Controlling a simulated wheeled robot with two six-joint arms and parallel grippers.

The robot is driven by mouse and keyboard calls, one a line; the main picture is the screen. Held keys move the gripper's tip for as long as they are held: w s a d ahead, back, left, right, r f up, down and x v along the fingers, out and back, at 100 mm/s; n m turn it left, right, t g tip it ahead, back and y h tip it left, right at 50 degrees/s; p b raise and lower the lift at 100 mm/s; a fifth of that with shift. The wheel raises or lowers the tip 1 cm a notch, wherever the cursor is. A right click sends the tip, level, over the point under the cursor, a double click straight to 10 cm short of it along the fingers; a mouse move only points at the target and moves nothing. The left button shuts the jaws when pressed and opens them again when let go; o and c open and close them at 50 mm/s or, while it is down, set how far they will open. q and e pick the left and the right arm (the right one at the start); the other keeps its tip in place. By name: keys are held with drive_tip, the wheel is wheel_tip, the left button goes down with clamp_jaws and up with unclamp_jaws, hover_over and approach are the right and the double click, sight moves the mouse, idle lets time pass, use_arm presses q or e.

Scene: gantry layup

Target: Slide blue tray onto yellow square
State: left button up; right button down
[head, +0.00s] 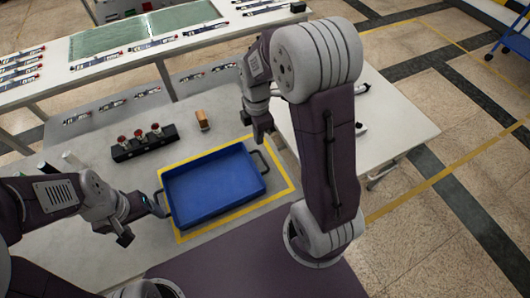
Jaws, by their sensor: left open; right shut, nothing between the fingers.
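The blue tray (212,187) lies flat on the grey table, mostly inside the yellow square outline (282,195). More room shows on its right side than on its left, where its rim is close to the line. A dark handle sticks out at each end. My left gripper (140,222) is open at the tray's left end, with one finger close to the left handle; I cannot tell whether they touch. My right gripper (262,137) is shut and empty, above the tray's far right corner near the right handle (261,160).
A black rack with red-topped pieces (145,142) and a small orange-brown block (202,120) stand behind the tray. A white bench (90,75) with green sheets and tools is at the back. A white table (400,125) is at the right.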

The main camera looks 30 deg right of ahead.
drive_tip(key=n, duration=0.2)
hover_over(247, 165)
drive_tip(key=a, duration=0.1)
drive_tip(key=s+a+n, duration=0.1)
drive_tip(key=a, duration=0.2)
wheel_tip(247, 165, down, 10)
drive_tip(key=shift+f+b, duration=0.1)
drive_tip(key=shift+b, duration=0.8)
drive_tip(key=d, duration=0.3)
drive_tip(key=shift+w+d+p, duration=0.2)
drive_tip(key=shift+w+p, duration=0.1)
drive_tip(key=shift+w, duration=0.1)
use_arm(q)
drive_tip(key=shift+w+d+f, duration=0.1)
drive_tip(key=shift+w+f, duration=0.05)
drive_tip(key=shift+f, duration=0.5)
use_arm(e)
drive_tip(key=shift+d, duration=0.3)
drive_tip(key=shift+w, duration=0.1)
drive_tip(key=d, duration=0.2)
drive_tip(key=w+d+p, duration=0.1)
drive_tip(key=d, duration=0.1)
use_arm(q)
drive_tip(key=shift+r, duration=0.65)
